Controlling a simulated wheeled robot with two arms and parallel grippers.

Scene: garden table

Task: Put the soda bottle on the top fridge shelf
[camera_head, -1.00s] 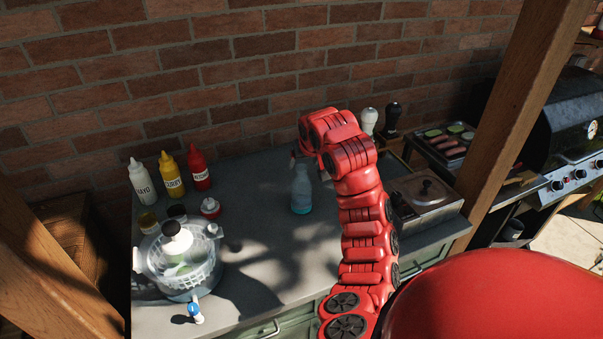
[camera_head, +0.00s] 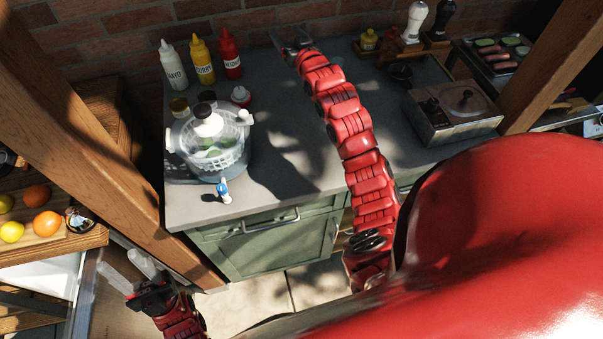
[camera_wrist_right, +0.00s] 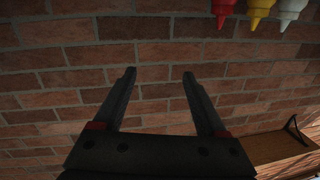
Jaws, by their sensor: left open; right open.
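The soda bottle (camera_head: 337,62) is almost wholly hidden behind my right arm in the head view; only a small bluish sliver shows on the grey counter. My right gripper (camera_head: 291,38) is open above the back of the counter, near the brick wall. In the right wrist view its fingers (camera_wrist_right: 160,85) are apart with nothing between them. My left gripper (camera_head: 128,268) is open and empty at the lower left, beside what looks like an open fridge (camera_head: 45,276) with a white inside. The fridge's top shelf cannot be made out.
Mayo, curry and ketchup bottles (camera_head: 203,62) stand at the counter's back left. A salad spinner (camera_head: 215,155) stands in front of them. A metal appliance (camera_head: 455,108) sits at the right. Fruit (camera_head: 46,223) lies on a wooden top at the left, by a wooden post (camera_head: 95,150).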

